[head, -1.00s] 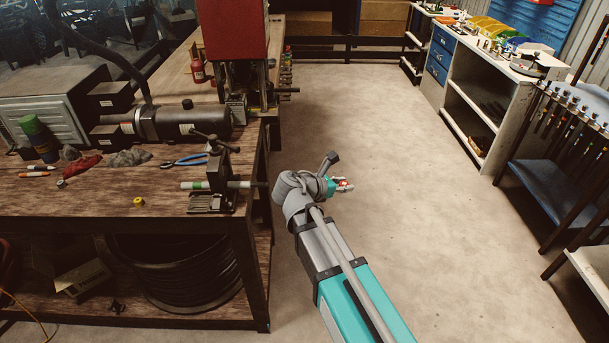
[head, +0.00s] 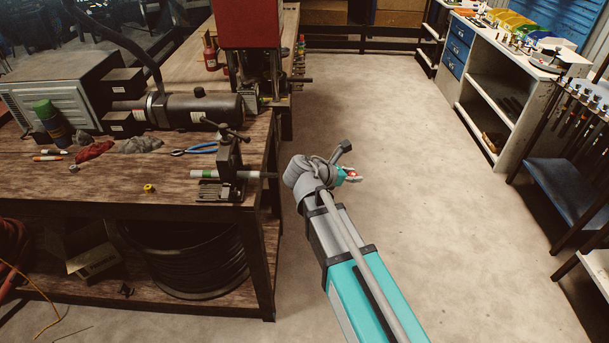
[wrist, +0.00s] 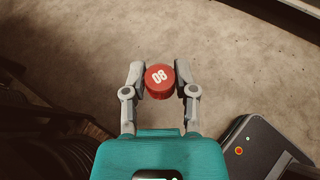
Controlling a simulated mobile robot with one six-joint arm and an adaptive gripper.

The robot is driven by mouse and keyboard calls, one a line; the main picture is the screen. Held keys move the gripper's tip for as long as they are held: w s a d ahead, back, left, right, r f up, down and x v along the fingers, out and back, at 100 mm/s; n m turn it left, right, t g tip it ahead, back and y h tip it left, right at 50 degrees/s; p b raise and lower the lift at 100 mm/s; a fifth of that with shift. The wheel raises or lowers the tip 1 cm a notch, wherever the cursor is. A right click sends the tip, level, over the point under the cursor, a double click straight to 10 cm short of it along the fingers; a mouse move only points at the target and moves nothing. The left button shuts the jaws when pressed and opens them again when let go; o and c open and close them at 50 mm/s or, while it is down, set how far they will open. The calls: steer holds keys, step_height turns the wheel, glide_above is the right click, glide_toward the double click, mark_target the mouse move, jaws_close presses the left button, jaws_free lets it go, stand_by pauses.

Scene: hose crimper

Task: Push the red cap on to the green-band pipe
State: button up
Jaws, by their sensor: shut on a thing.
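My gripper (wrist: 160,84) is shut on the red cap (wrist: 160,76), which is marked 08 and sits between the two fingertips in the wrist view. In the head view my gripper (head: 351,175) is out over the floor, right of the workbench, with a bit of red showing at its tip. The green-band pipe (head: 183,174) is a white tube lying level in a dark vise (head: 229,165) at the bench's right end. Its green band (head: 206,173) shows just left of the vise. The cap and pipe are well apart.
The wooden workbench (head: 60,187) carries a yellow cap (head: 149,188), blue-handled pliers (head: 195,149), a dark cylinder (head: 200,109) and a red machine (head: 247,25). A white shelf unit (head: 500,95) and a rack (head: 570,150) stand at right. The floor between is clear.

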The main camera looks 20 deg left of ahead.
steer(key=w+a+f+m+g+y, duration=0.3)
steer(key=a+f+g+y, duration=0.35)
steer(key=f, duration=0.25)
steer(key=w+a+m+g+y, duration=0.2)
steer(key=a+m+y, duration=0.1)
steer(key=a+y, duration=0.4)
steer(key=shift+w+a+r, duration=0.15)
steer(key=shift+w+a, duration=0.1)
steer(key=shift+a, duration=0.6)
steer(key=shift+g, duration=0.25)
steer(key=shift+a, duration=0.15)
steer(key=shift+s+a, duration=0.2)
steer(key=shift+a, duration=0.65)
steer(key=shift+s+a, duration=0.25)
steer(key=shift+a, duration=0.65)
steer(key=shift+s+a, duration=0.2)
steer(key=shift+a, duration=0.65)
steer(key=shift+s+a, duration=0.15)
steer(key=shift+a, duration=0.6)
steer(key=shift+s+a, duration=0.15)
steer(key=shift+a, duration=0.55)
steer(key=o, duration=0.8)
steer(key=shift+d, duration=0.1)
